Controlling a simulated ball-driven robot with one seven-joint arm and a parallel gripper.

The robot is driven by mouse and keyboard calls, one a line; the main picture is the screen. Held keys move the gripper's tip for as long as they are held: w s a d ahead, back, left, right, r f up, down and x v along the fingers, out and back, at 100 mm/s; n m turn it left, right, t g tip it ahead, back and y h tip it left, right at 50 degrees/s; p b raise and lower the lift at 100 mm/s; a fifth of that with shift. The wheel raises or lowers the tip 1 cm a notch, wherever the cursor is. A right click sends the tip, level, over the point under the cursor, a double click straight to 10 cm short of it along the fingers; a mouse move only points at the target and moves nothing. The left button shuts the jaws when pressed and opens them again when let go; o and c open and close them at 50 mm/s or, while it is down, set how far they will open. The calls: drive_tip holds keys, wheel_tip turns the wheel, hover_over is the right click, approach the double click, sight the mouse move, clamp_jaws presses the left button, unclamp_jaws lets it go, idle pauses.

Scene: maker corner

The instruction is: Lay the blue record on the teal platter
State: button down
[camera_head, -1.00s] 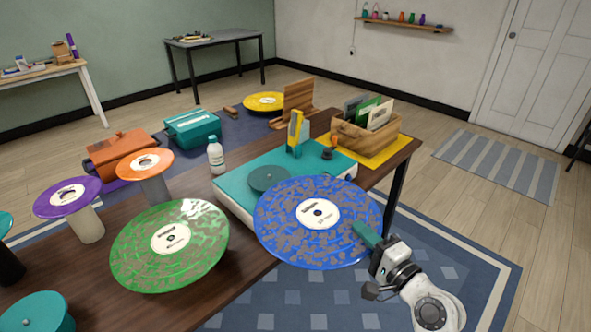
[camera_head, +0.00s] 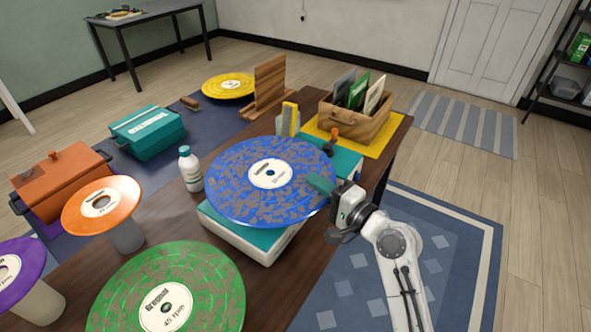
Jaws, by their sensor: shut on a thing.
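The blue record (camera_head: 232,190), speckled grey-brown with a white label, is held flat by its right edge in my gripper (camera_head: 322,185). The gripper's teal fingers are shut on the rim. The record is over the white turntable with the teal top (camera_head: 265,243). It hides most of that top, and the small teal platter is hidden beneath it. I cannot tell how high the record is above the platter, or whether they touch. A yellow and grey upright part (camera_head: 289,118) and an orange-topped knob (camera_head: 333,140) stand behind the record.
A green record (camera_head: 205,272) lies at the front. Orange (camera_head: 102,204) and purple (camera_head: 20,258) records sit on stands at left. A white bottle (camera_head: 190,168) stands close to the blue record's left edge. A wooden crate with sleeves (camera_head: 352,122) is behind; a yellow record (camera_head: 228,84) lies farther back.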

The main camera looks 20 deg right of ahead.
drive_tip(key=shift+w+a+f, duration=0.1)
drive_tip(key=shift+w+a, duration=0.05)
drive_tip(key=shift+w, duration=0.2)
wheel_tip(320, 180, down, 6)
drive_tip(key=b, duration=0.5)
drive_tip(key=shift+r, duration=0.25)
drive_tip(key=shift+f+b, duration=0.5)
drive_tip(key=shift+f, duration=0.05)
idle(1.2)
drive_tip(key=c, duration=1.5)
unclamp_jaws()
drive_tip(key=shift+o, duration=0.2)
drive_tip(key=shift+s, duration=0.1)
drive_tip(key=v, duration=1.1)
